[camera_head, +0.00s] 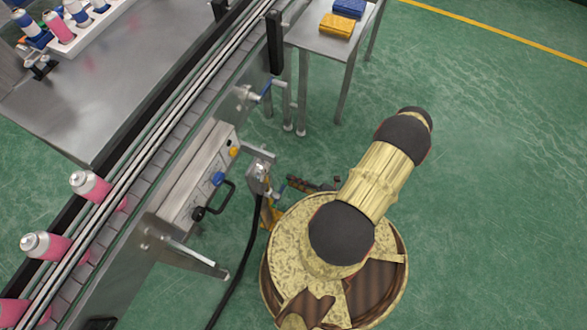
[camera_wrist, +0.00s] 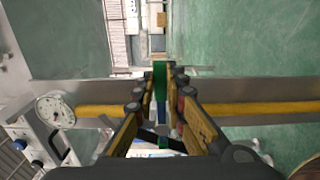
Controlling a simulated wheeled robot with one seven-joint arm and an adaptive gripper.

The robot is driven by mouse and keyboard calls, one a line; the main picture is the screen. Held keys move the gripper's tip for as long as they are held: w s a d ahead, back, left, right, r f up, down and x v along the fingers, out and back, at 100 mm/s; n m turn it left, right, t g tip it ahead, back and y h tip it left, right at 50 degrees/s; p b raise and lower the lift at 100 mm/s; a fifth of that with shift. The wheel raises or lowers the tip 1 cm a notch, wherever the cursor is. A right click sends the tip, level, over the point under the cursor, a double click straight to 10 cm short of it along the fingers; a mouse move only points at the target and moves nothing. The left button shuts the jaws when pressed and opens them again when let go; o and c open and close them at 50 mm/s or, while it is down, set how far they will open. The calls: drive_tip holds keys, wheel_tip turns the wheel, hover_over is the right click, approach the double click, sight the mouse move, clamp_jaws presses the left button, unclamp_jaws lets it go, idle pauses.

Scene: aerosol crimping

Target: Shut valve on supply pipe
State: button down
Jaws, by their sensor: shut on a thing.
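A yellow supply pipe (camera_wrist: 260,109) runs across the wrist view behind my fingers; a short yellow stretch also shows in the head view (camera_head: 269,216). My gripper (camera_wrist: 168,82) is shut on a narrow upright piece, taken as the valve handle (camera_wrist: 160,82), green near the fingertips with blue lower down. My fingers hide much of the handle and the valve body, so its angle to the pipe is unclear. In the head view my gripper (camera_head: 314,184) is small and dark, beside a small blue part (camera_head: 282,190) near the grey pipe fittings.
A white dial gauge (camera_wrist: 54,110) is left of my fingers. A control box (camera_head: 205,180) with coloured knobs and a black handle is close by, on the conveyor (camera_head: 165,160) carrying pink cans. A black hose (camera_head: 247,255) hangs nearby. Green floor at right (camera_head: 490,180) is clear.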

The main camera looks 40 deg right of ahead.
drive_tip(key=shift+f+m, duration=0.25)
drive_tip(key=shift+m, duration=0.05)
drive_tip(key=c, duration=1.9)
unclamp_jaws()
drive_tip(key=shift+o, duration=0.4)
drive_tip(key=shift+s, duration=0.15)
drive_tip(key=v, duration=1.1)
drive_tip(key=shift+s+d, duration=0.15)
drive_tip(key=shift+s, duration=0.2)
drive_tip(key=shift+r, duration=0.1)
